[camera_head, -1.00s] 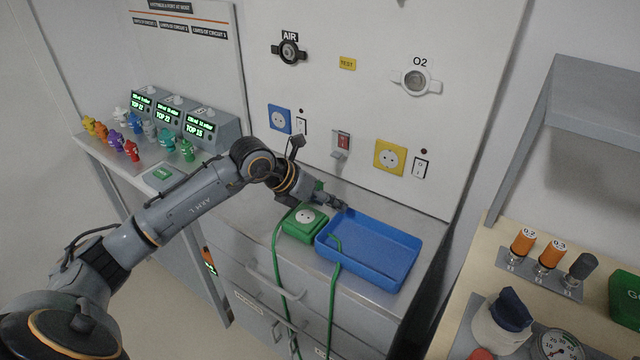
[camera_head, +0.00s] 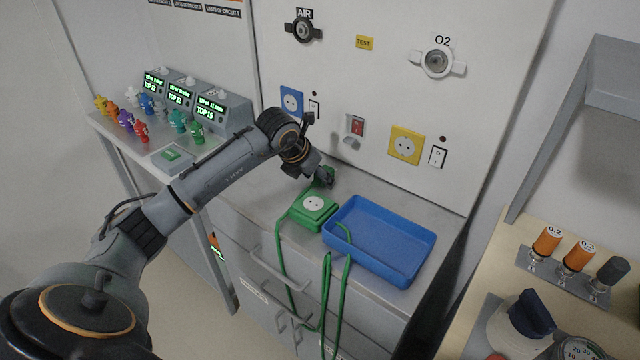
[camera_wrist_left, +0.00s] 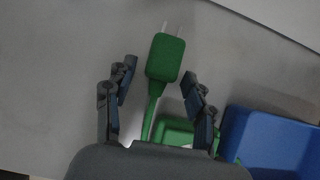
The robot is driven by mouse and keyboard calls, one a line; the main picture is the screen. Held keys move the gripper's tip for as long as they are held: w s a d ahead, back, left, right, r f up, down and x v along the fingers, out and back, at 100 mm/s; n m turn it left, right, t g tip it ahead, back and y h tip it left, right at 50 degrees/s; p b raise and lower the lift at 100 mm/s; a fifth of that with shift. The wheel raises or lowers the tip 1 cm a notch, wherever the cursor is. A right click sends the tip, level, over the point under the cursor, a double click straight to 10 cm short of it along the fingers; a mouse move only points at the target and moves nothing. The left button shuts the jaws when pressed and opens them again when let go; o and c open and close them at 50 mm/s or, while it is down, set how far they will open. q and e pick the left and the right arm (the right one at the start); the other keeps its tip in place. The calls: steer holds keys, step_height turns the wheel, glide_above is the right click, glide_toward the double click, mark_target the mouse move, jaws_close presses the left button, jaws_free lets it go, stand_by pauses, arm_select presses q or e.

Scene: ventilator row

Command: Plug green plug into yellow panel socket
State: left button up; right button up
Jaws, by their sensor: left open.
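The green plug (camera_wrist_left: 166,58) lies between the spread fingers of my left gripper (camera_wrist_left: 159,78) in the left wrist view. Its two metal prongs point to the top and its green cable trails back towards the palm. Gaps show on both sides, so my left gripper is open around it. In the head view the plug is mostly hidden by my left gripper (camera_head: 326,178), just behind the green socket box (camera_head: 315,207). The yellow panel socket (camera_head: 406,145) is on the wall, up and to the right, and is empty. My right gripper is not visible.
A blue tray (camera_head: 420,238) sits right of the green box on the counter. A blue socket (camera_head: 291,101) and a red switch (camera_head: 356,126) are on the wall. Green cable loops hang over the drawers. Monitors (camera_head: 222,112) and small coloured figures stand at left.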

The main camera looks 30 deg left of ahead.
arm_select(q)
steer(key=shift+w+f, duration=0.15)
steer(key=shift+f, duration=0.15)
stand_by(0.5)
jaws_close()
steer(key=shift+r, duration=0.15)
steer(key=shift+r+p, duration=0.75)
steer(key=shift+r, duration=0.65)
